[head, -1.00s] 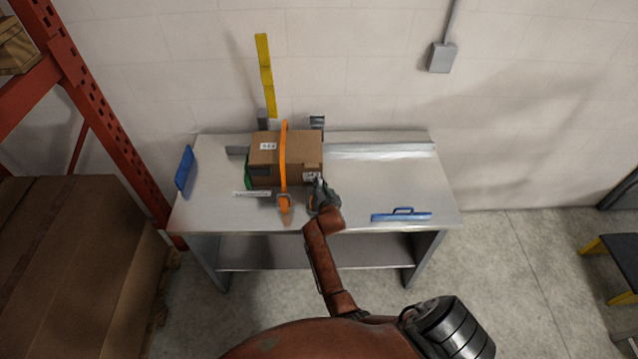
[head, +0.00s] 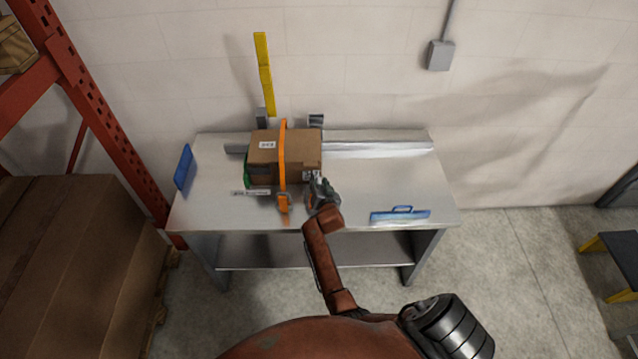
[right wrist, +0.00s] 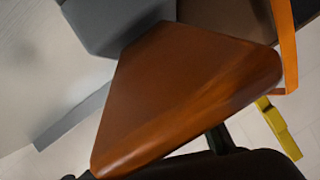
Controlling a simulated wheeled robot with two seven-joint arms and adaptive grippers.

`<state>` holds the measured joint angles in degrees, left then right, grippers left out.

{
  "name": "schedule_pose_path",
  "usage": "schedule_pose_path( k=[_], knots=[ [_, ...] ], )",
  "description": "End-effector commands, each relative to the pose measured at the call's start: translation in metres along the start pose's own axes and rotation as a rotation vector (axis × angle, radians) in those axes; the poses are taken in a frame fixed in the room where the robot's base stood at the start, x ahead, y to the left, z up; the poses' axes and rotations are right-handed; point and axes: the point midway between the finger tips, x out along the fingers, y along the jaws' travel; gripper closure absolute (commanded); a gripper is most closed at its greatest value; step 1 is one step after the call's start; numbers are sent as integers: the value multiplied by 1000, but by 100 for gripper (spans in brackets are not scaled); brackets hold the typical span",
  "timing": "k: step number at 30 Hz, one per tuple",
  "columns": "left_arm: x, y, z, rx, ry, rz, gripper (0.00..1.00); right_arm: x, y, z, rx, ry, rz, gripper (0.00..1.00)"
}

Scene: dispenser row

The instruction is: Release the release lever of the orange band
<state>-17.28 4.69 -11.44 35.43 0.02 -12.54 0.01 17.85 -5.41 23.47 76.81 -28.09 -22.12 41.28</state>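A brown cardboard box (head: 303,148) sits on the grey workbench (head: 365,180). The orange band (head: 282,150) runs over the box and down its front; it also shows at the right edge of the right wrist view (right wrist: 287,45). Its buckle and release lever (head: 284,201) are at the front of the box, too small to tell the lever's position. My right gripper (head: 321,190) is at the box's front right corner, to the right of the buckle and apart from it. Its fingers are too small to read, and the right wrist view does not show them clearly. My left gripper is out of view.
A blue-handled tool (head: 401,215) lies at the bench's front right. A blue panel (head: 184,167) stands at its left end. A yellow strip (head: 265,75) rises behind the box. The bench's right half is mostly clear. Large cartons (head: 75,260) stand at left.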

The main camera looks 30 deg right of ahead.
Motion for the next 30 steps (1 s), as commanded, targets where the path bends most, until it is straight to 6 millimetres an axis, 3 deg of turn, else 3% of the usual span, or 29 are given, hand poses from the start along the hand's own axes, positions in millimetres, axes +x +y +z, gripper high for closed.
schedule_pose_path(
  k=[15,30],
  knots=[
    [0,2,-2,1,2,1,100,-30,-30,-74,0,2,-1,70],
    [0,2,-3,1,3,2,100,-35,-34,-83,-1,-1,0,70]
  ],
)
